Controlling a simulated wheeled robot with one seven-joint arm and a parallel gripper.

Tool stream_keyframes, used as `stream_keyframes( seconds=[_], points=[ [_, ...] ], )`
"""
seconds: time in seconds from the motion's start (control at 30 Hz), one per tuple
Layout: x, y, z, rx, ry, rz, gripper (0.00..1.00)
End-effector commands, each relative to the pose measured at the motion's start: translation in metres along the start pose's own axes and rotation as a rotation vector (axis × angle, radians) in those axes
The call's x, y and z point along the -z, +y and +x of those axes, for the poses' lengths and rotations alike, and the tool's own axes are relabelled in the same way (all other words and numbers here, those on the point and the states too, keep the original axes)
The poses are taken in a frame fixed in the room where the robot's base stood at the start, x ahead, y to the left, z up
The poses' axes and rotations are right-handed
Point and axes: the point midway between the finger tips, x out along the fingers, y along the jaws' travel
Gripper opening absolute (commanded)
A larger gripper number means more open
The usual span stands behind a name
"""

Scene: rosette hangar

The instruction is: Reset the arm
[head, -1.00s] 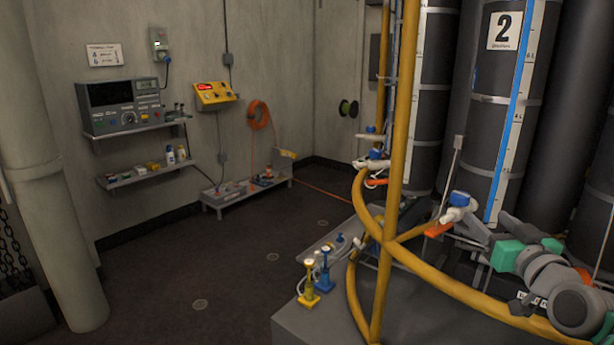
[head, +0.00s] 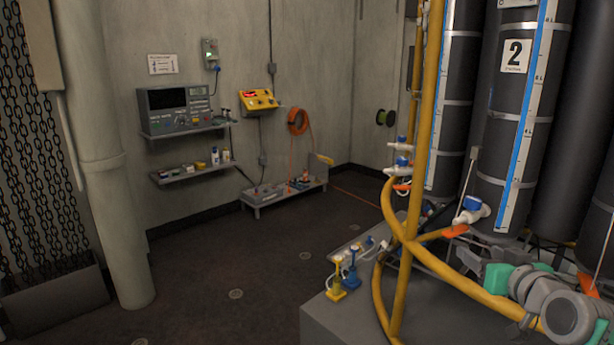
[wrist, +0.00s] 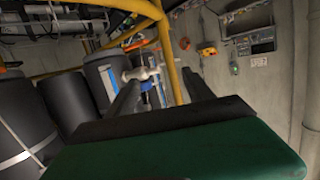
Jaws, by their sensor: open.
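My gripper (wrist: 160,77) shows in the wrist view as two dark fingers spread apart beyond a dark bar and a green palm. It is open, and I see nothing held. A white valve with a blue part (wrist: 143,75) appears between the fingers, seemingly beyond them; I cannot tell the distance. My arm (head: 545,300) shows at the lower right of the head view as grey and green links, bent beside the yellow rail. The fingers cannot be made out in the head view.
Yellow rails (head: 420,170) stand close to my arm, before dark cylinders (head: 507,130), one numbered 2. A white valve with a blue cap (head: 471,209) and orange lever sits near the arm. Small yellow and blue pumps (head: 338,287) stand on a grey block. Floor (head: 210,265) at left is open.

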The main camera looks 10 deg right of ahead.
Motion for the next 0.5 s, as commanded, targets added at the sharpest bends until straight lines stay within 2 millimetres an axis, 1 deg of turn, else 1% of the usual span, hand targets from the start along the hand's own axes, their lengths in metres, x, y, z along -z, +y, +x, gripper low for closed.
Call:
stream_keyframes(
  seconds=[0.03, 0.07, 0.17, 0.2, 0.27, 0.3, 0.37, 0.4, 0.47, 0.5],
  points=[
    [0.004, -0.018, 0.004, 0.023, -0.041, -0.002, 0.61],
    [0.002, -0.028, 0.006, 0.034, -0.069, -0.001, 0.61],
    [-0.009, -0.064, 0.011, 0.070, -0.178, -0.003, 0.61],
    [-0.013, -0.080, 0.011, 0.084, -0.227, -0.005, 0.61],
    [-0.021, -0.106, 0.009, 0.105, -0.310, -0.010, 0.61],
    [-0.027, -0.125, 0.004, 0.119, -0.372, -0.015, 0.61],
    [-0.037, -0.156, -0.009, 0.137, -0.480, -0.026, 0.61],
    [-0.044, -0.177, -0.022, 0.147, -0.560, -0.036, 0.61],
    [-0.056, -0.206, -0.048, 0.150, -0.687, -0.054, 0.61],
    [-0.064, -0.220, -0.067, 0.147, -0.765, -0.068, 0.61]
  ],
)
